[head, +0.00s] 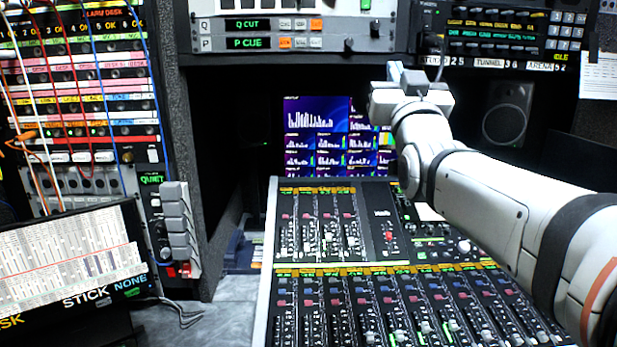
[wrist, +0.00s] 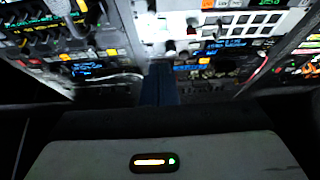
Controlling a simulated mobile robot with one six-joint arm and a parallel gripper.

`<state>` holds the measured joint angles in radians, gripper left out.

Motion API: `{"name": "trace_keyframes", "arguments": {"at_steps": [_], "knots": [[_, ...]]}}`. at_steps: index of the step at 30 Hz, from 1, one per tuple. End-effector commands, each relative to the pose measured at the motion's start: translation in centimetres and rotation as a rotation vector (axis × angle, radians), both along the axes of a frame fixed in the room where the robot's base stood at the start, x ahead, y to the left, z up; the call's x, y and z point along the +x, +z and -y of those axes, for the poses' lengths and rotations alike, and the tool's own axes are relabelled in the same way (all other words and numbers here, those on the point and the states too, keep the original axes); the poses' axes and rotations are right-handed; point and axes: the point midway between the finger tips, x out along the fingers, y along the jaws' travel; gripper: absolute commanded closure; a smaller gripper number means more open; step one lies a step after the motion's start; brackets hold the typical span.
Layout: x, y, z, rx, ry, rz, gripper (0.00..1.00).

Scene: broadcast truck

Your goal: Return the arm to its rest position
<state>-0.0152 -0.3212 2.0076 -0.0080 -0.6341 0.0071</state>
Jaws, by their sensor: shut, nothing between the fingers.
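My gripper (head: 396,72) is raised at the end of my white arm, which reaches in from the right of the head view. It is in front of the lower edge of the upper rack, above the mixing console (head: 262,290). The fingers are small and bluish there, and look together with nothing held. In the wrist view the shut fingers (wrist: 160,84) show as a dark blue shape at the middle. My arm hides part of the console's right side and part of the monitor screen (head: 318,113).
A patch bay (head: 85,75) with hanging cables stands at the left. Below it is a tilted display (head: 75,262). A Q CUT and P CUE panel (head: 262,33) and a black keyed unit (head: 500,30) are above. A speaker (head: 507,112) stands at the back right.

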Motion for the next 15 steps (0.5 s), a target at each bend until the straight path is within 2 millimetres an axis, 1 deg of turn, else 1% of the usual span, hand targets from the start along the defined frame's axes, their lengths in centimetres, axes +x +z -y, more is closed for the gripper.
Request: {"name": "trace_keyframes", "arguments": {"at_steps": [5, 8, 11, 14, 15], "knots": [[0.7, -3.9, -0.1, -0.004, 0.001, -0.176, 1.0], [1.0, -7.0, 0.0, -0.007, -0.001, -0.303, 1.0], [0.8, -11.0, 0.1, -0.01, -0.003, -0.461, 1.0], [-0.3, -16.3, 0.2, -0.014, -0.007, -0.672, 1.0], [-1.2, -18.7, 0.4, -0.014, -0.011, -0.772, 1.0]]}}
